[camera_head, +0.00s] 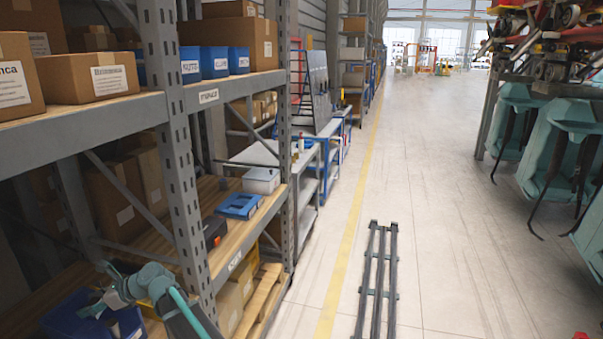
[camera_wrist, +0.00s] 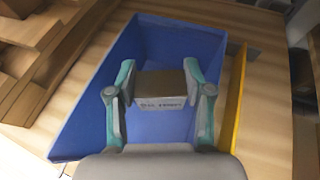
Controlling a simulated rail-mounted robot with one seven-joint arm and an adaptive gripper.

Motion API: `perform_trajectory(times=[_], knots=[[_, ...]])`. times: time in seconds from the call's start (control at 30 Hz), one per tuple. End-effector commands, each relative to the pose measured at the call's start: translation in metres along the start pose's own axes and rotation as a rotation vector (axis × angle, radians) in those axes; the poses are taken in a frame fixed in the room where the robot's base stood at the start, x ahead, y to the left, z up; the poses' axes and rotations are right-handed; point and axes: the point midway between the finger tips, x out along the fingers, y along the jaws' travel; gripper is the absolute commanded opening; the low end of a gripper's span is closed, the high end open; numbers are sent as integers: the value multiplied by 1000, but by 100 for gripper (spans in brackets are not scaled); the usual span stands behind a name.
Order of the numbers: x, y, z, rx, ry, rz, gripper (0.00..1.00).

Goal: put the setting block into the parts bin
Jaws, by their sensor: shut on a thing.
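In the wrist view my gripper (camera_wrist: 160,88) is shut on the setting block (camera_wrist: 160,90), a small brown-grey block with dark lettering on its face. The block is between the two teal and grey fingers. Behind and below it is a blue open bin (camera_wrist: 100,75), which I take as the parts bin. The block is over the bin's opening; I cannot tell its height above the floor of the bin. In the head view the blue bin (camera_head: 65,322) is at the lower left on the shelf, partly hidden by my arm. The block is not clear there.
A thin yellow panel (camera_wrist: 235,95) stands just right of the bin in the wrist view. The wooden shelf (camera_head: 165,245) has a grey upright (camera_head: 175,150) near my arm.

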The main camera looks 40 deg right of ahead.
Motion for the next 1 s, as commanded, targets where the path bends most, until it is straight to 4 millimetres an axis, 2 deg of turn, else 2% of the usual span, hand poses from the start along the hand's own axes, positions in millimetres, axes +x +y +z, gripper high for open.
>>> perform_trajectory(times=[0.07, 0.1, 0.27, 0.67, 0.87, 1.0], knots=[[0, 0, 1, 0, -2, 0, 0], [0, 0, 1, 0, -2, 0, 53], [0, 0, 1, 0, -1, 0, 79], [-4, 0, 0, 0, 1, 0, 80], [-27, 1, 0, 0, 0, -2, 80], [-55, 2, 0, 0, -1, -3, 80]])
